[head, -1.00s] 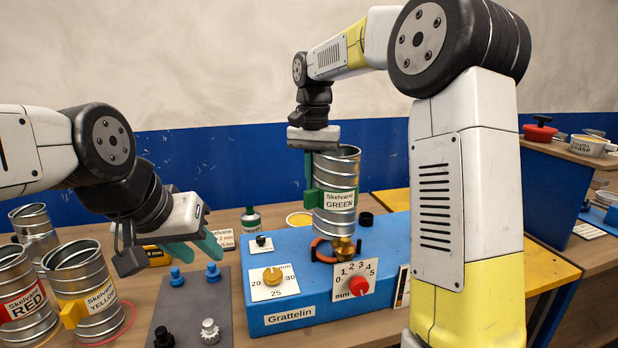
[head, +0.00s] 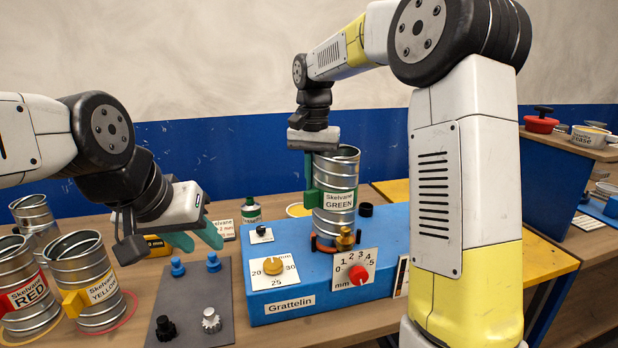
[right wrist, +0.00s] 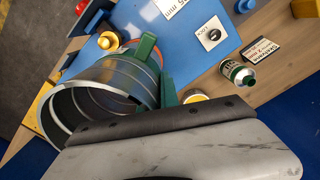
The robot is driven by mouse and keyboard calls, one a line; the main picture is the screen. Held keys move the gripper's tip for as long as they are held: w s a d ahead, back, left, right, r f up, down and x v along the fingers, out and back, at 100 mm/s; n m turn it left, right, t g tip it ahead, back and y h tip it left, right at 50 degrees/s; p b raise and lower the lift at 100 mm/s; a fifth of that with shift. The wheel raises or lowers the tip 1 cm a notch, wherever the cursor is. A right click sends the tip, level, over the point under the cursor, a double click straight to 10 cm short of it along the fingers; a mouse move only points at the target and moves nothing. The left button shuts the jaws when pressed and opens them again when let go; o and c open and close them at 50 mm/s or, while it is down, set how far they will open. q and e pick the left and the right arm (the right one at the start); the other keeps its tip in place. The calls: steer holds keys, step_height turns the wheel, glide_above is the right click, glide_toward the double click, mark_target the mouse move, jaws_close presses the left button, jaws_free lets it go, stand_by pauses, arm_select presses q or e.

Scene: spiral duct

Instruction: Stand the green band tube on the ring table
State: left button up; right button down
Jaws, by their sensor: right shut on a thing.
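The green band tube (head: 338,196), a ribbed metal cylinder labelled Skelvane GREEN, stands upright at the orange ring table (head: 319,246) on the blue Grattelin machine (head: 350,288). Its lower edge appears at ring level; whether it bears on the ring cannot be told. My right gripper (head: 312,184) is shut on the tube's green grip at its left side. In the right wrist view the tube (right wrist: 100,95) lies beside the green fingers, its open end towards the camera. My left gripper (head: 200,240) is open and empty above the table at left.
The red (head: 28,300) and yellow (head: 88,283) band tubes stand at left, with another tube (head: 36,222) behind. A brass fitting (head: 345,238) sits at the ring's front. A small bottle (head: 251,210) stands behind the machine.

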mark_target(314, 160)
steer(key=shift+f, duration=1.45)
steer(key=c, duration=1.5)
jaws_free()
step_height(314, 160, up, 8)
steer(key=shift+f, duration=0.1)
